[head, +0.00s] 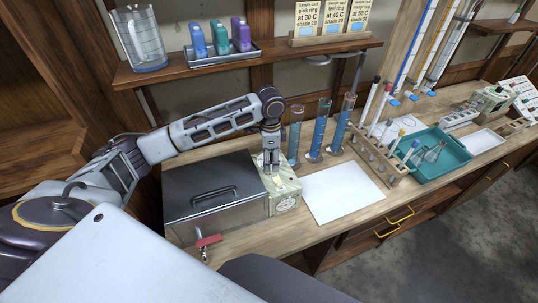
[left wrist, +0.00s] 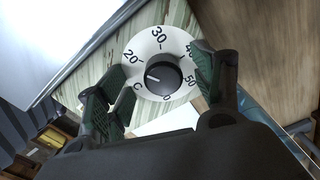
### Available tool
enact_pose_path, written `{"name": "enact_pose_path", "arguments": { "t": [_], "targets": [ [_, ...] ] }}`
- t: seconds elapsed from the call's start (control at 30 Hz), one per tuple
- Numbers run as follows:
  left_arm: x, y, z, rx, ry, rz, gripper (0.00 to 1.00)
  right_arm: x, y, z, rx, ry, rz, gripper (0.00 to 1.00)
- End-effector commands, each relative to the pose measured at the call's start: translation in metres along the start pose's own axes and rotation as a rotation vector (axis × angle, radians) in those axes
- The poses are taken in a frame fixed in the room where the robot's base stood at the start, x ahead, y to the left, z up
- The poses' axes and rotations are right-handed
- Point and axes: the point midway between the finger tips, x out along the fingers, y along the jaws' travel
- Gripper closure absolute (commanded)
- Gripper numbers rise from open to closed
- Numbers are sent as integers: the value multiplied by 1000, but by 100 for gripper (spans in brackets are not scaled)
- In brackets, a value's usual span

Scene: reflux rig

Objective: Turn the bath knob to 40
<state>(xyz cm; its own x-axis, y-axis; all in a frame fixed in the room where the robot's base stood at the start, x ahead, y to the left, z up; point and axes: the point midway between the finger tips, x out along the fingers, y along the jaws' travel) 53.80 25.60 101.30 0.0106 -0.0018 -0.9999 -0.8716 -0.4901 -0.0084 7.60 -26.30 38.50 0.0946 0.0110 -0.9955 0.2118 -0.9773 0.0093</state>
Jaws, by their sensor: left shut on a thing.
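The bath (head: 205,213) is a grey metal box with a handled lid and a pale patterned control block (head: 287,200) at its right end. My left gripper (head: 271,172) points down onto this block and hides the knob in the head view. The 40 is partly hidden by a finger. The knob's white mark points left, between the C and 20. The left gripper's fingers (left wrist: 160,88) are on both sides of the knob, shut on it. My right gripper is out of view.
A red-handled tap (head: 208,241) sticks out at the bath's front. Blue-filled cylinders (head: 319,130) stand close behind and right of the gripper. A white sheet (head: 343,192) lies right of the block. A tube rack (head: 377,160) and teal tray (head: 440,157) are farther right. A shelf (head: 180,70) hangs above.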

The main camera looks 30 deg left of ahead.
Motion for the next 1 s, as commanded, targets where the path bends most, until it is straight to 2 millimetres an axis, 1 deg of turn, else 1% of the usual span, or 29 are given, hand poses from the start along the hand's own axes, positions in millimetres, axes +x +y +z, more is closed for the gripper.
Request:
{"name": "enact_pose_path", "arguments": {
  "t": [0.03,0.4,0.77,1.0],
  "targets": [
    [8,0,10,18,-29,7,53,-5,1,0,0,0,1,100],
    [8,0,11,220,-28,10,61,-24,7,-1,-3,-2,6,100],
    [8,-1,12,415,-26,11,68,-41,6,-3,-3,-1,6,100],
    [9,-1,13,537,-25,12,72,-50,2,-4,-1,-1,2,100]
  ]
}}
